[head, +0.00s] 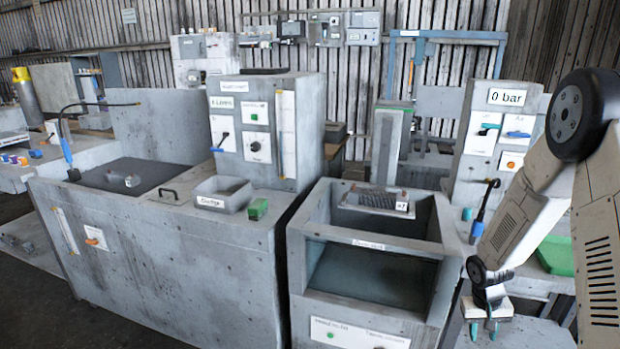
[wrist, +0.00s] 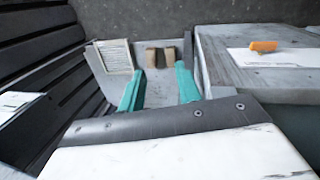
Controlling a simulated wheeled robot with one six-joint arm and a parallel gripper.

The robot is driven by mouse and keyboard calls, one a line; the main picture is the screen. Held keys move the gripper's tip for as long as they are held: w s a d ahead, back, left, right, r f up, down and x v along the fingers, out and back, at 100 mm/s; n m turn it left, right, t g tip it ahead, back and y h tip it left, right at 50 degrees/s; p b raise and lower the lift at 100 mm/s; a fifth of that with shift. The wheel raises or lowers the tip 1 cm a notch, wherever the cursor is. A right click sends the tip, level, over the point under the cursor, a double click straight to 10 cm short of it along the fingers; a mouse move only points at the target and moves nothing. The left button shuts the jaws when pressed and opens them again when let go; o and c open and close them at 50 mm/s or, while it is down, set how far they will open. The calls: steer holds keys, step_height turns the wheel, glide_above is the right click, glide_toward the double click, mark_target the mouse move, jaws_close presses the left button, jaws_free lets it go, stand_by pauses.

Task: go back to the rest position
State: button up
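My gripper (head: 483,328) hangs at the lower right of the head view, pointing down, with its two teal fingertips apart. In the wrist view my gripper (wrist: 160,88) shows its teal fingers spread, with nothing between them. I cannot tell how far the fingertips are above that surface.
A grey cabinet with an orange knob (wrist: 263,46) stands close on the right in the wrist view. In the head view, an open-topped tank (head: 375,245) stands left of my gripper. A green bin (head: 556,255) lies behind my arm.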

steer(key=s+a+r, duration=0.6)
steer(key=s+r, duration=0.3)
steer(key=r, duration=0.2)
steer(key=s+a+r+n+t+y, duration=0.1)
steer(key=s+a+r, duration=0.5)
steer(key=s+r, duration=0.3)
steer(key=s+a+r+n+t+y, duration=0.1)
steer(key=s+a+r, duration=0.5)
steer(key=r, duration=0.9)
steer(key=s, duration=0.3)
steer(key=shift+s, duration=0.2)
steer(key=shift+a, duration=0.15)
